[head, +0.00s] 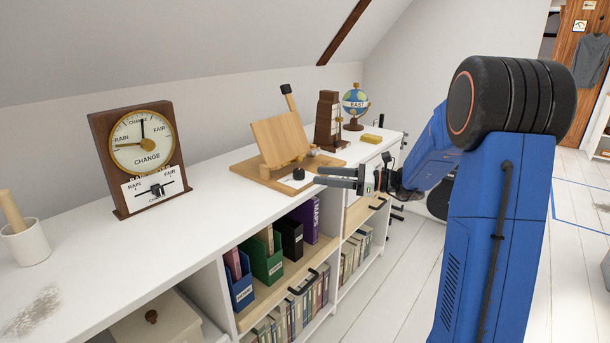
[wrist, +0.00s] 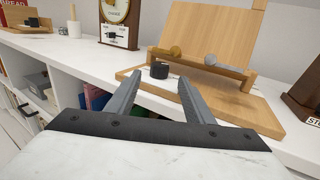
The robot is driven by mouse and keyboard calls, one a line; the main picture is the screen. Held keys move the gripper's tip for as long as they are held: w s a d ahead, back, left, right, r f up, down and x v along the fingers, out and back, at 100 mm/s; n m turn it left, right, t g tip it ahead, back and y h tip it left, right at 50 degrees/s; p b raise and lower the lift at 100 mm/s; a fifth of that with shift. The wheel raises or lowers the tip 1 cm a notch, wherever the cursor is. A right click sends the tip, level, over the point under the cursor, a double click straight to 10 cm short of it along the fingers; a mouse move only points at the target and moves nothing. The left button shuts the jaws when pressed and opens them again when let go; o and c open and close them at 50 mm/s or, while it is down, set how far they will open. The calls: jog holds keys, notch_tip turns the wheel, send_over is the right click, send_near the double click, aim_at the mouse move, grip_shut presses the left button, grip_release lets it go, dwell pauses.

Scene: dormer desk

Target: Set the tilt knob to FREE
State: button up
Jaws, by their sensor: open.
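The tilt knob is a small black round knob (head: 298,174) on the front of a wooden base (head: 245,169). A tilted wooden board (head: 281,139) stands on that base. In the wrist view the knob (wrist: 159,70) shows just beyond and between my fingertips, and I see no FREE marking I can read. My gripper (head: 322,176) is open and empty, to the right of the knob in the head view. In the wrist view my fingers (wrist: 159,80) point toward the knob and appear apart from it.
A brown barometer-like dial (head: 145,144) with a slider stands left on the white shelf top (head: 200,205). A brown tower-shaped object (head: 328,120), a globe (head: 355,102) and a yellow block (head: 371,138) stand behind. Binders and books fill the shelves below. A white pot (head: 25,243) stands far left.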

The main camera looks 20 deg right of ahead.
aim_at(305, 179)
jog(key=x, duration=0.6)
jog(key=shift+w+a, duration=0.15)
jog(key=shift+a, duration=0.15)
jog(key=c, duration=1)
jog(key=shift+g, duration=0.3)
jog(key=shift+c, duration=0.2)
